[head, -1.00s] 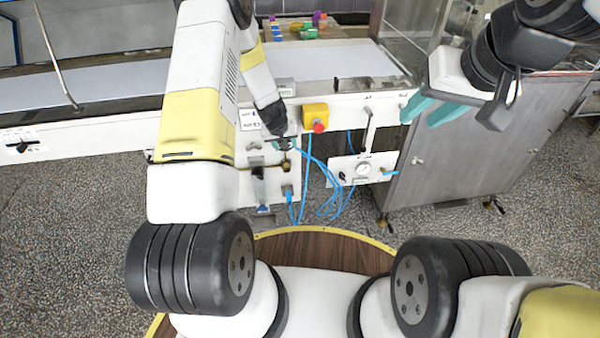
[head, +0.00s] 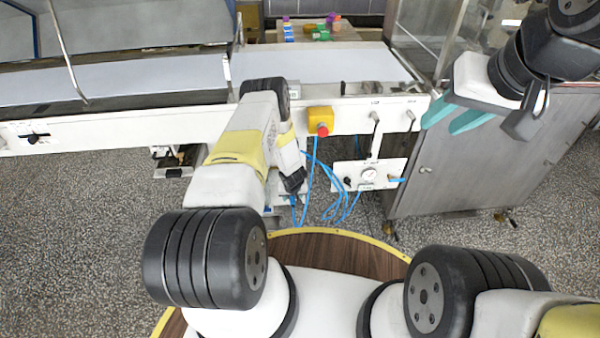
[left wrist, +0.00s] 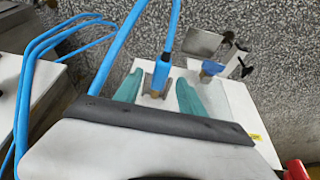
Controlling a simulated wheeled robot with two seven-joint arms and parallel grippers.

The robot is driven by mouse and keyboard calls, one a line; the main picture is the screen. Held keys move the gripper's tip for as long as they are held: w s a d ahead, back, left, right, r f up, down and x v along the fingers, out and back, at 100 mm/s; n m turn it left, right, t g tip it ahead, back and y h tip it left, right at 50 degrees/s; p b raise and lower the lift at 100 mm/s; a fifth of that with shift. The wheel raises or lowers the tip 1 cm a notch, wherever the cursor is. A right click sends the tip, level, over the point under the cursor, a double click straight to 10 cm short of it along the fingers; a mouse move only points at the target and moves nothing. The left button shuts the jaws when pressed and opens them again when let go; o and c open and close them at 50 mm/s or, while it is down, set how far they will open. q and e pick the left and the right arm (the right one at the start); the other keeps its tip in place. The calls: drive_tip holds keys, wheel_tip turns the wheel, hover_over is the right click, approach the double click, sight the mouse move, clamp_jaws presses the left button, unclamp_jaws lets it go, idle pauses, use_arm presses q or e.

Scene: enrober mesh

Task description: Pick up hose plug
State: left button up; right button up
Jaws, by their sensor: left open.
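The hose plug (left wrist: 161,72) is a blue sleeve at the end of a blue hose. It sits on a brass fitting on a white panel, in the middle of the left wrist view. My left gripper (left wrist: 158,82) is open, with one teal finger on each side of the plug and gaps visible. In the head view, my left arm hides most of that gripper and the fitting; the blue hose (head: 312,170) runs down beside my wrist. My right gripper (head: 455,118) is open and empty at upper right, in front of the steel cabinet.
A second blue fitting (left wrist: 210,68) with a metal valve lies right of the plug. Loose blue hoses (left wrist: 40,55) loop at left. A conveyor (head: 310,66) stands behind.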

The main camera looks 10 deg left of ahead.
use_arm(q)
drive_tip(key=shift+x, duration=0.8)
clamp_jaws()
drive_tip(key=shift+r, duration=0.2)
